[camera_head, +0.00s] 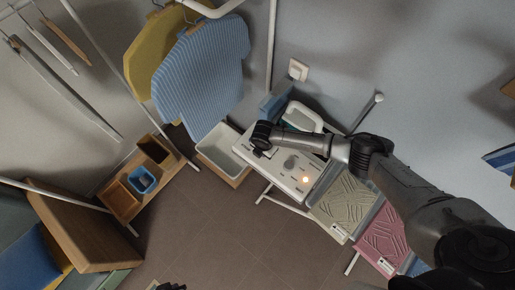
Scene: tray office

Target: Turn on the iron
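A small dark part at the bottom edge may be my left gripper (170,287), mostly cut off.
A white bin (218,146) stands left. A wooden organizer (124,201) holds a blue container (142,180). A blue striped shirt (203,75) hangs above. The floor (220,230) is clear.

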